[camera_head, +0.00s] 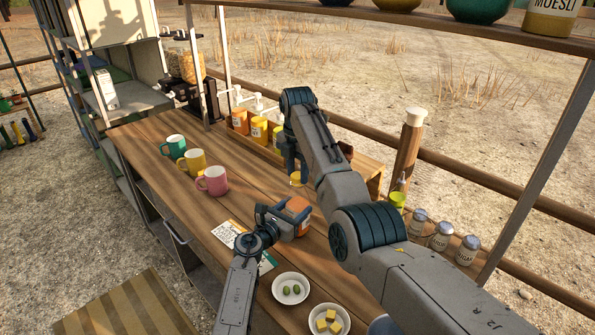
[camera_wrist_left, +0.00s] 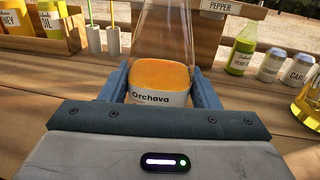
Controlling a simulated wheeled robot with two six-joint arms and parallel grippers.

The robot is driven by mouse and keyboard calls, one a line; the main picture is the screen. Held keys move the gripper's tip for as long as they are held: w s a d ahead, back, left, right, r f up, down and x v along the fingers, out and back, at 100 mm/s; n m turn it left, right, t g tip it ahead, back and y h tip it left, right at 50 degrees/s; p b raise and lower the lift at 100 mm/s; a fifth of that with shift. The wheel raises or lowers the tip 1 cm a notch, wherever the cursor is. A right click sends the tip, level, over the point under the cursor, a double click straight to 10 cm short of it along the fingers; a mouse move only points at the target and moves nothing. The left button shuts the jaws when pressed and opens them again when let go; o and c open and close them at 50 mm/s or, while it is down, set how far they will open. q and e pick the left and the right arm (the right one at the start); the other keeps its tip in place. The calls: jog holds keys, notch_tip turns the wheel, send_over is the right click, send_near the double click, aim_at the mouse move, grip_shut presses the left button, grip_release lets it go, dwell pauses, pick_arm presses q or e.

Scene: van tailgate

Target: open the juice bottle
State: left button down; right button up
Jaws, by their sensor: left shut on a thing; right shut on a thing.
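The juice bottle (camera_head: 299,205) stands on the wooden counter with orange juice low inside. In the left wrist view its label reads "Orchava" (camera_wrist_left: 158,98), and a clear upper part rises out of the frame. My left gripper (camera_head: 291,219) is shut around the bottle's lower body, one finger on each side. My right gripper (camera_head: 295,178) points down above the bottle, shut on a small yellow piece at the bottle's top that looks like its cap. My right arm hides part of this area, so I cannot tell whether the cap still sits on the bottle.
Green, yellow and pink mugs (camera_head: 211,180) stand to the left. Jars (camera_head: 440,236) stand at right. A printed card (camera_head: 228,233) lies by my left arm.

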aim_at(298, 175)
jog(key=shift+r, duration=0.15)
jog(key=shift+r, duration=1)
jog(key=shift+r, duration=2)
pick_arm(q)
jog(key=shift+c, duration=2.1)
grip_release()
